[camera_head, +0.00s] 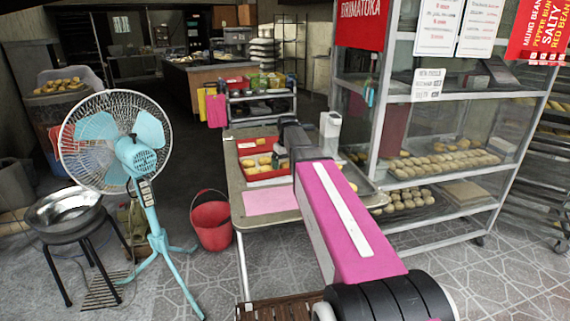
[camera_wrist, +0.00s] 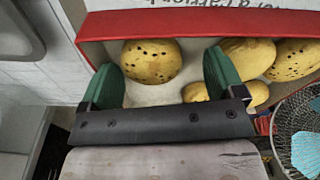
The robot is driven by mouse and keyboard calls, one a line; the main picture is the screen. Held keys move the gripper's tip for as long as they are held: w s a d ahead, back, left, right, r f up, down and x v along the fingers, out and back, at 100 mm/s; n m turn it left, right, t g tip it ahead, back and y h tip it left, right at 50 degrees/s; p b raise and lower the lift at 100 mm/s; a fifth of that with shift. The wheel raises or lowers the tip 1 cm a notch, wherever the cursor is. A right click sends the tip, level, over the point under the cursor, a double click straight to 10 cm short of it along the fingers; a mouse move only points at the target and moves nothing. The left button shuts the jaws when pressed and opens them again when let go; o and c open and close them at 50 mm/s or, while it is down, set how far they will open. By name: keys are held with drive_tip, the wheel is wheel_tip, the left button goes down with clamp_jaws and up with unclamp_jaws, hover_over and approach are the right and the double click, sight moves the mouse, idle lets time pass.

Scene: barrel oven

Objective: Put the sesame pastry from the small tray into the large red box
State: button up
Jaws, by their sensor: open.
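A large red box (camera_head: 246,174) stands on the table in the head view; its red wall (camera_wrist: 88,38) crosses the top of the wrist view. A round yellow pastry with dark sesame specks (camera_wrist: 150,62) sits inside it on a pale lining. My gripper (camera_wrist: 162,78) is open, with one green finger on each side of this pastry; I cannot tell whether they touch it. In the head view my arm hides much of the table, and I cannot make out the small tray clearly.
A pink sheet (camera_head: 268,201) lies at the table's near left. A glass-sided rack (camera_head: 440,130) with trays of buns stands close on the right.

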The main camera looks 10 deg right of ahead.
sight(287, 165)
drive_tip(key=shift+r, duration=0.1)
wheel_tip(287, 165, up, 13)
drive_tip(key=s, duration=0.1)
drive_tip(key=shift+s+d, duration=0.2)
drive_tip(key=shift+d, duration=0.05)
idle(0.5)
